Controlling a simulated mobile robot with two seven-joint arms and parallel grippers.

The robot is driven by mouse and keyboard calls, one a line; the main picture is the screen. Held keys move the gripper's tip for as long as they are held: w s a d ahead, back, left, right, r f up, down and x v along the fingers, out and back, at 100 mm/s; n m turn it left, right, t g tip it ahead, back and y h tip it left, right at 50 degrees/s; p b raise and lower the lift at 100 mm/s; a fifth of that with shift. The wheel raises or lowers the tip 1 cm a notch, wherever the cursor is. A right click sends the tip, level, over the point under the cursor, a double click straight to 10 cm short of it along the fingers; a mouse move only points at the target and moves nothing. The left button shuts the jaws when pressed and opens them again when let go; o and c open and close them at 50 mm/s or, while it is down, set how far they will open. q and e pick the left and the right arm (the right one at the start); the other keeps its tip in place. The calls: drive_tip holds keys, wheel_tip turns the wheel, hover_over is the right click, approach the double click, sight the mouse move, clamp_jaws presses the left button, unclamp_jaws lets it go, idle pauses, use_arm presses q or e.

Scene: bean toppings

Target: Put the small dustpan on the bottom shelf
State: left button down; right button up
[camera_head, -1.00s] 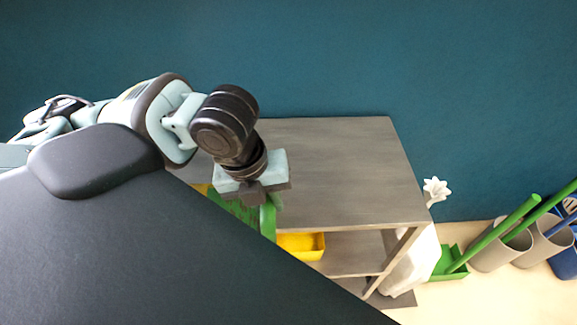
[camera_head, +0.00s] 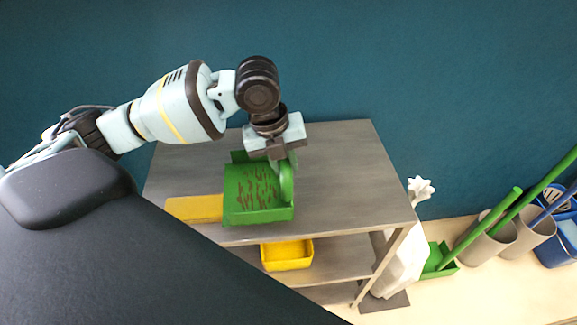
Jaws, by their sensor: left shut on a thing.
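My left gripper (camera_head: 276,154) is shut on the raised green handle of a small green dustpan (camera_head: 233,214), its jaws pointing down. The dustpan is a shallow open box with reddish-brown bits spread over its floor. It appears over the front part of the top of a grey wooden shelf unit (camera_head: 345,175); I cannot tell whether it touches that top. My right gripper is not in view.
A yellow flat piece (camera_head: 190,208) shows left of the dustpan. A yellow tray (camera_head: 287,263) sits on the shelf below the top. White flowers (camera_head: 421,188) stand at the unit's right. Farther right are a green long-handled dustpan (camera_head: 440,262), grey bins (camera_head: 490,240) and a blue bin (camera_head: 560,245).

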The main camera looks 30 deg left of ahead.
use_arm(q)
drive_tip(key=shift+w+a, duration=0.1)
drive_tip(key=shift+w, duration=0.75)
drive_tip(key=shift+a+x, duration=0.15)
drive_tip(key=shift+x, duration=0.7)
drive_tip(key=shift+a+x, duration=0.1)
drive_tip(key=shift+x, duration=0.8)
drive_tip(key=shift+s+f, duration=0.15)
drive_tip(key=shift+f, duration=0.05)
drive_tip(key=c, duration=1.2)
unclamp_jaws()
drive_tip(key=shift+r, duration=0.1)
drive_tip(key=shift+o, duration=0.2)
drive_tip(key=v, duration=1.2)
drive_tip(key=shift+p, duration=0.45)
